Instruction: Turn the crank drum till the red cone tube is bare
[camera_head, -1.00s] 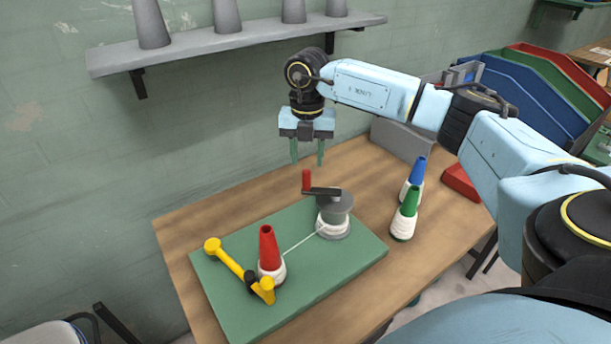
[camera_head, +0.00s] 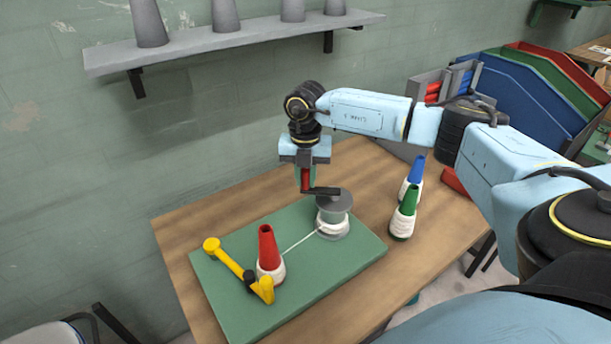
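The crank drum (camera_head: 334,206) stands on a green board, with white thread wound low on it. Its dark crank arm (camera_head: 322,191) points left to an upright red handle (camera_head: 305,181). My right gripper (camera_head: 307,178) is down at this handle, its green fingers close around or beside it; whether they press on it I cannot tell. The red cone tube (camera_head: 267,247) stands upright by the yellow arm, with white thread still around its lower part. A line of thread runs from it to the drum. My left gripper is not in view.
The green board (camera_head: 235,305) lies on a wooden table (camera_head: 185,225) and carries a yellow arm (camera_head: 229,259). A green cone (camera_head: 404,214) and a blue cone (camera_head: 413,178), both with thread, stand right of the board. A shelf (camera_head: 240,38) with grey cones hangs behind.

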